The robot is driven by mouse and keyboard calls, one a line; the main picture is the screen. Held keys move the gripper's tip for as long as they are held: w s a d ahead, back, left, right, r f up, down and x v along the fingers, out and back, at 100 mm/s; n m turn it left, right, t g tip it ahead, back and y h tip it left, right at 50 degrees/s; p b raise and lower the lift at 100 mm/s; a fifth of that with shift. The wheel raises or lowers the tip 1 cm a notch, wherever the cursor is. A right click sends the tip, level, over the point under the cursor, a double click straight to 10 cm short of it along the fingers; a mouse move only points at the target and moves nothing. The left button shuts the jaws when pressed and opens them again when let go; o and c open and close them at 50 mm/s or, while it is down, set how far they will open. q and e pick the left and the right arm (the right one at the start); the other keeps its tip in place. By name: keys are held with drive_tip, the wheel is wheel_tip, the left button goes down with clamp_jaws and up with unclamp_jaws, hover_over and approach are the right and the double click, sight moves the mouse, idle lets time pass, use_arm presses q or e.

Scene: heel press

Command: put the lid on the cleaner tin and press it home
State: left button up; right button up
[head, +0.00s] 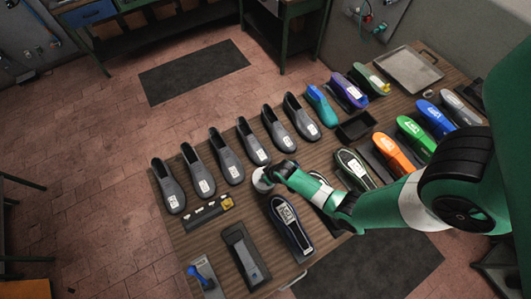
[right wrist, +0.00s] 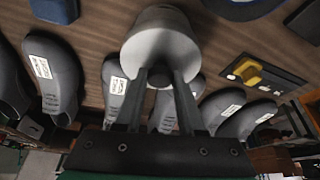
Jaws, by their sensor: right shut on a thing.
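The cleaner tin and its lid show as one pale, round body (head: 261,179) on the wooden bench in the head view. In the right wrist view it is a light grey cylinder (right wrist: 160,38), with a small dark knob (right wrist: 160,77) on the face toward me. My right gripper (head: 268,176) is at this body, its two fingers (right wrist: 161,84) closed on the knob. I cannot tell where lid and tin meet, or whether the lid is seated. My left gripper is in neither view.
A row of grey shoes (head: 227,156) stands behind the tin. A dark strip with a yellow block (head: 227,202) lies to its left. Coloured shoes (head: 394,153) stand to the right. Bare bench shows around the tin.

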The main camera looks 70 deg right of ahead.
drive_tip(key=shift+f, duration=0.1)
idle(0.3)
drive_tip(key=shift+f, duration=0.25)
drive_tip(key=shift+f+b, duration=0.15)
drive_tip(key=shift+b, duration=0.2)
drive_tip(key=shift+f+b, duration=0.35)
drive_tip(key=shift+f, duration=0.05)
drive_tip(key=shift+s+f+b, duration=0.1)
drive_tip(key=shift+f+b, duration=0.5)
drive_tip(key=shift+f, duration=0.2)
idle(1.6)
drive_tip(key=o, duration=1.5)
